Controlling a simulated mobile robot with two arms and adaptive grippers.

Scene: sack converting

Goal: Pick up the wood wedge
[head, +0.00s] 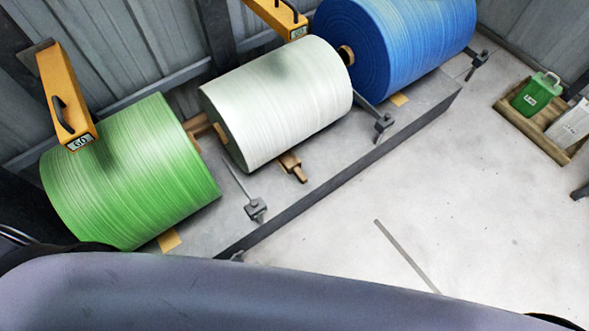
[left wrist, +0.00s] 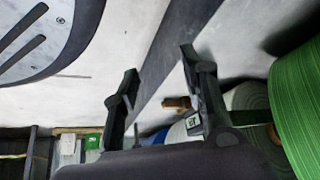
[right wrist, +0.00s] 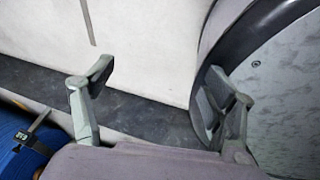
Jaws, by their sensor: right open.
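A brown wooden wedge-like piece with a narrow handle (head: 292,166) lies on the grey platform, against the front underside of the white roll (head: 276,100). In the left wrist view a small brown wooden piece (left wrist: 177,103) shows beyond the fingers, close to the right finger in the picture; it looks like the same piece. My left gripper (left wrist: 160,62) is open and empty, apart from the wood. My right gripper (right wrist: 160,72) is open and empty above the platform edge and floor. Neither gripper's fingers can be made out in the head view.
A green roll (head: 130,175) and a blue roll (head: 400,40) flank the white one. Metal clamp-like stands (head: 256,209) and tan pieces (head: 168,240) are on the platform (head: 330,172). A wooden tray (head: 520,118) holds a green container (head: 537,93). The pale floor (head: 470,190) is mostly clear.

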